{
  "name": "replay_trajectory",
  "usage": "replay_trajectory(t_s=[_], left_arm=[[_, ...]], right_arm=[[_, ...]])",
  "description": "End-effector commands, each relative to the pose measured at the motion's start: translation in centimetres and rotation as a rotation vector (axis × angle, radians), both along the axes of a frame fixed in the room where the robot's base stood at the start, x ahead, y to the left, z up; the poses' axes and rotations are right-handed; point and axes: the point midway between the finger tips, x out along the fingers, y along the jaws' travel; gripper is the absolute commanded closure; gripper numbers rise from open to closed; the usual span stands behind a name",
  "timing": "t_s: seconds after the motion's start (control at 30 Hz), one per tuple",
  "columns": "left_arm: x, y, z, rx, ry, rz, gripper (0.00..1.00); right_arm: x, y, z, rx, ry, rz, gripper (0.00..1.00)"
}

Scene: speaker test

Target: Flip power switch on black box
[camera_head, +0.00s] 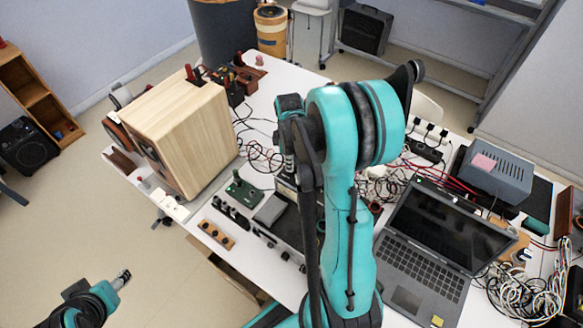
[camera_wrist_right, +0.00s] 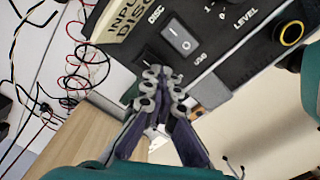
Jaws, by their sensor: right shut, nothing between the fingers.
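The black box (camera_wrist_right: 225,60) fills the top of the right wrist view, with white lettering such as "LEVEL" on its face. Its power switch (camera_wrist_right: 180,39) is a pale rocker in a dark frame. My right gripper (camera_wrist_right: 161,76) is shut and empty, its fingertips just below the switch in that view; I cannot tell whether they touch the box. In the head view, my right arm hides much of the dark box (camera_head: 290,228) on the table, and the switch cannot be made out. My left gripper (camera_head: 122,279) is at the lower left, away from the table, its jaws unclear.
A wooden speaker (camera_head: 190,135) stands left of the right gripper. An open laptop (camera_head: 425,255) lies to the right, with a grey device (camera_head: 497,175) behind it. Loose cables (camera_head: 520,290) clutter the white table. Small controls (camera_head: 216,234) line the front edge.

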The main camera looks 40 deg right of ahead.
Motion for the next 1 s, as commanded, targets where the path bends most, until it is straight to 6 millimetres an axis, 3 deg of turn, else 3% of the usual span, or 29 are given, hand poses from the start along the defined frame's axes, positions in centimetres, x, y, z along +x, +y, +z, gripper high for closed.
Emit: replay_trajectory(t_s=[1.0], left_arm=[[0.0, 0.0, 4.9, 0.0, 0.0, 0.0, 0.48]], right_arm=[[-0.1, 0.0, 7.1, 0.001, 0.001, 0.0, 1.0]])
